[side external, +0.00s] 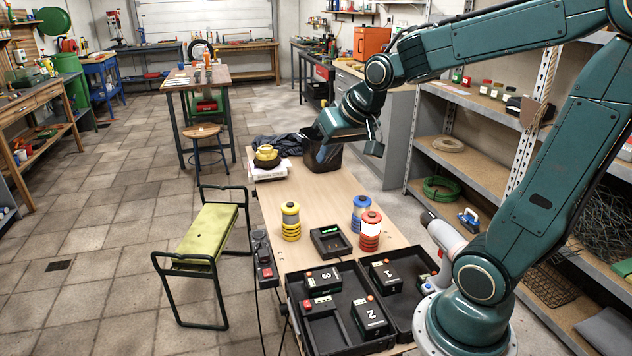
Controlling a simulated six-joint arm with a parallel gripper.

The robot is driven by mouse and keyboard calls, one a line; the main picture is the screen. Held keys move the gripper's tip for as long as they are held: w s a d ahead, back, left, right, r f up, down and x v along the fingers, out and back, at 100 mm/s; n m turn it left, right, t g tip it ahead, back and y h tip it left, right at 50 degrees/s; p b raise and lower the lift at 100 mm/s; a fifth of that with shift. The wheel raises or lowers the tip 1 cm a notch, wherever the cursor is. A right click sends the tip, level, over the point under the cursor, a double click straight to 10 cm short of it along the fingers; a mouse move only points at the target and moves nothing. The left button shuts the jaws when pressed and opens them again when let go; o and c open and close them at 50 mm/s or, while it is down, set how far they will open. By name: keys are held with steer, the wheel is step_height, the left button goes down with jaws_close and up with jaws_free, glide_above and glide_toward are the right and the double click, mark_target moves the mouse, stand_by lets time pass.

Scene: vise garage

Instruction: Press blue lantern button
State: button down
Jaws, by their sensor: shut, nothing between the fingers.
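The blue lantern (360,209) stands upright on the wooden bench (318,195), with an orange-red button on its top. The red lantern (370,234) stands just in front of it and hides part of its lower body; its middle glows white. The yellow lantern (290,221) stands further left. My gripper (343,132) is above the far end of the bench, in front of the dark bin, well behind and above the blue lantern. It is shut and empty, and it touches no lantern. Its fingertips are small and hard to make out.
A black charger (331,242) sits between the lanterns. Black trays (320,332) with numbered battery packs (324,280) fill the bench's near end. A dark bin (322,154) and a yellow item (266,157) stand at the far end. The bench middle is clear.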

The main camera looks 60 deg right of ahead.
steer(key=w+d+f+m, duration=0.2)
steer(key=w+d+m, duration=0.15)
steer(key=d, duration=0.35)
steer(key=m+h, duration=0.4)
steer(key=m, duration=0.4)
glide_above(364, 199)
step_height(364, 199, down, 16)
steer(key=shift+t, duration=0.3)
steer(key=shift+f, duration=4.3)
steer(key=shift+f, duration=0.85)
steer(key=shift+r, duration=0.85)
